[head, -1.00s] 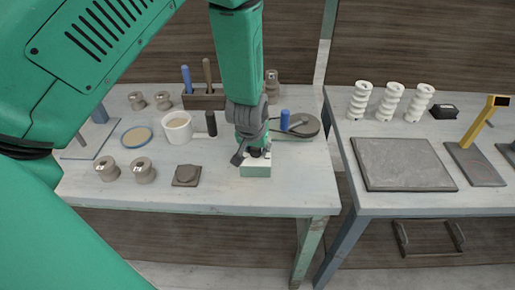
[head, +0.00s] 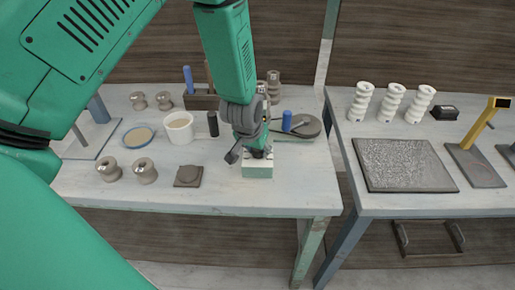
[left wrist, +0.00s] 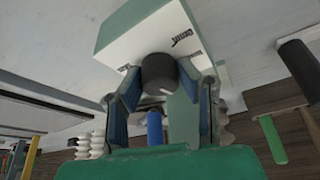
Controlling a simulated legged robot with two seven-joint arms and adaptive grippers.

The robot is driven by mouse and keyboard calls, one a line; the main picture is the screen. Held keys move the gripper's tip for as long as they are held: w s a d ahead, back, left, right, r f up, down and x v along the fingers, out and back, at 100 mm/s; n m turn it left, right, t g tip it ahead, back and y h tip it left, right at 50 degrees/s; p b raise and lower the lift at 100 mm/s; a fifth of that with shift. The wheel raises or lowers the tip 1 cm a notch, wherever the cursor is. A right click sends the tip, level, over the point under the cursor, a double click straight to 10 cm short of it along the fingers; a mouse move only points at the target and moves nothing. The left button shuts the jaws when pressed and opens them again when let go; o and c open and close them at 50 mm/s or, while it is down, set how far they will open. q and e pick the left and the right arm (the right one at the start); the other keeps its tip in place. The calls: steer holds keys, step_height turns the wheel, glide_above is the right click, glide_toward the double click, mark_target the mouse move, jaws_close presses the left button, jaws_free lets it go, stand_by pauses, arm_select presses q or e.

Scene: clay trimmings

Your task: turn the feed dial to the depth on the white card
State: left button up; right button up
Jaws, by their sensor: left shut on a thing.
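The feed dial is a dark round knob (left wrist: 158,74) on the white face of a small green and white box (head: 257,170) near the front edge of the left table. The box's white face (left wrist: 118,52) fills the top of the left wrist view and bears dark marks, too small to read. My left gripper (head: 257,152) points down at the box. Its two fingers (left wrist: 160,88) are shut on the knob, one on each side. A light line shows on the knob. I cannot make out a separate white card. My right gripper is not in view.
Several grey spools (head: 145,171), a white tub (head: 179,128), a dark square block (head: 188,176) and a blue-handled tool (head: 287,121) stand around on this table. The right table holds a grey slab (head: 402,165) and white coiled pieces (head: 391,101).

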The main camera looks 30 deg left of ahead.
arm_select(q)
steer(key=m+h, duration=0.1)
steer(key=m, duration=0.1)
steer(key=shift+s+f+m, duration=0.1)
steer(key=shift+m, duration=0.2)
steer(key=shift+m+g+h+p, duration=0.3)
steer(key=shift+m+h+p, duration=0.45)
steer(key=shift+m, duration=1.35)
steer(key=shift+a, duration=0.1)
steer(key=o, duration=1.1)
steer(key=shift+w+f, duration=0.1)
steer(key=shift+w, duration=0.1)
steer(key=shift+s+a+r, duration=0.1)
steer(key=shift+s+r, duration=0.05)
steer(key=shift+r, duration=0.35)
steer(key=v, duration=1)
steer(key=shift+s+a+r, duration=0.15)
steer(key=shift+a+r, duration=0.1)
steer(key=shift+r, duration=0.1)
